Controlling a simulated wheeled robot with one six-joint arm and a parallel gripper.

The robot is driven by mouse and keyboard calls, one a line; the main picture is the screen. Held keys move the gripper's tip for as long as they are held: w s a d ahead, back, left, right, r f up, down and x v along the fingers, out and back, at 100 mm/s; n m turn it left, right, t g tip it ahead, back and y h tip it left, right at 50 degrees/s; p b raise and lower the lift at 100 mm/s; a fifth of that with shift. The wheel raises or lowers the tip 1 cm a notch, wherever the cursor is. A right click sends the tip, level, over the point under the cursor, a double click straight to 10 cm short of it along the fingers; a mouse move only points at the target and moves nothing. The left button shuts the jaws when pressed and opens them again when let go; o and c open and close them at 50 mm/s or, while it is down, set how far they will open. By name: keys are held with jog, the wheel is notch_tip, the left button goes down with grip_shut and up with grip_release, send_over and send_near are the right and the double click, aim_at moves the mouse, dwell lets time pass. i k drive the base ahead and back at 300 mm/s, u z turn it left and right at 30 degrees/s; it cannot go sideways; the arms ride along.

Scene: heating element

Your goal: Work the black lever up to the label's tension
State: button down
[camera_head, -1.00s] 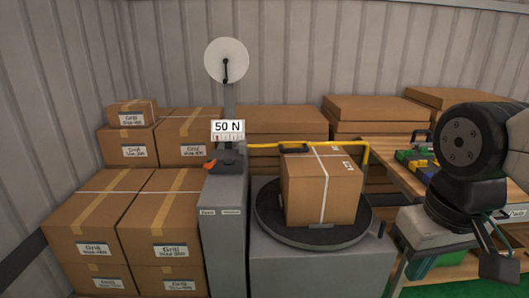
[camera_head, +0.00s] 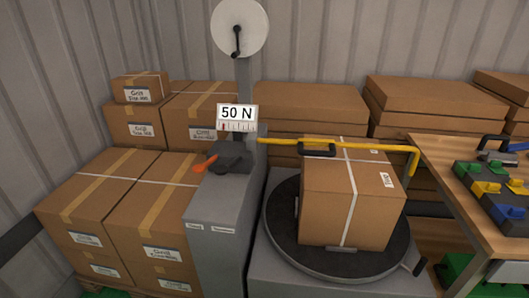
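The white label (camera_head: 237,117) reads "50 N" above a scale with a small red mark near its left end. It stands on top of the grey post (camera_head: 215,225). Just below it is a dark tensioner block (camera_head: 233,157) with an orange lever (camera_head: 205,164) sticking out to the left. Several dark handles show: a black crank (camera_head: 237,41) on the white disc, a black grip (camera_head: 317,149) on the yellow bar, and a dark handle (camera_head: 419,267) at the turntable's right edge. I cannot tell which is the task's black lever. My gripper is out of view.
A strapped carton (camera_head: 350,205) sits on the round dark turntable (camera_head: 285,235). The yellow bar (camera_head: 375,145) runs above it. Stacked cartons (camera_head: 88,190) stand left of the post, with flat boxes (camera_head: 310,105) behind. A wooden bench (camera_head: 437,150) holding coloured parts stands right.

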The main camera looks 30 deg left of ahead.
aim_at(220, 170)
jog(key=u, duration=0.15)
jog(key=i, duration=0.65)
jog(key=u, duration=0.85)
jog(key=i, duration=0.35)
jog(key=u, duration=0.35)
